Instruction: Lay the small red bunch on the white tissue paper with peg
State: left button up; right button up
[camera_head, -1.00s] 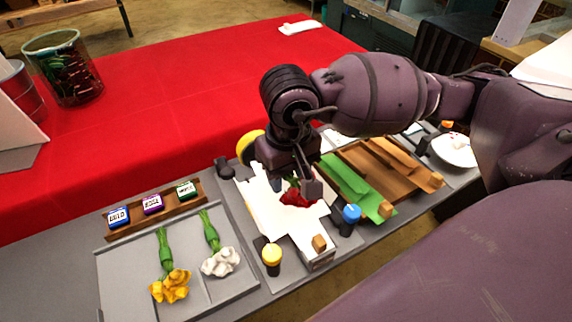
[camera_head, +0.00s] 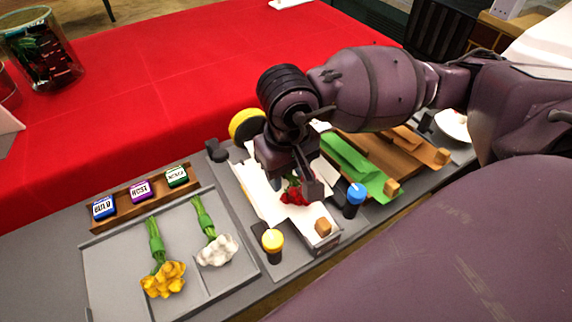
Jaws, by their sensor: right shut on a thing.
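The small red bunch (camera_head: 294,193) is at my right gripper (camera_head: 299,190), over the white tissue paper (camera_head: 262,204). The right gripper is shut on the bunch; its stems are mostly hidden by the gripper. I cannot tell whether the bunch touches the paper. A wooden peg (camera_head: 323,227) stands at the front end of the white paper. My left gripper is not in view.
A grey tray (camera_head: 110,270) on the left holds a yellow bunch (camera_head: 163,279) and a white bunch (camera_head: 217,250). Yellow-topped (camera_head: 273,240) and blue-topped (camera_head: 356,193) posts flank the paper's front. Green paper (camera_head: 350,167) and brown paper (camera_head: 388,152) lie to the right.

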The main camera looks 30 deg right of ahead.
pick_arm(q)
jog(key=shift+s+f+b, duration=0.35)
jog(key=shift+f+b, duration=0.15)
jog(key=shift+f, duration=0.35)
pick_arm(e)
jog(key=shift+f, duration=0.3)
dwell(1.0)
jog(key=o, duration=1.5)
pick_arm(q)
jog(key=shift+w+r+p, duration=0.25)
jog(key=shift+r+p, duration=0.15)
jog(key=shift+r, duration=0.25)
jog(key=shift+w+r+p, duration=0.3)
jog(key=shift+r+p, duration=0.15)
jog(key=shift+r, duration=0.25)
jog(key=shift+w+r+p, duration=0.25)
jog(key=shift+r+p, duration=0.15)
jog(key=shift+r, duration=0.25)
pick_arm(e)
jog(key=shift+r, duration=3.55)
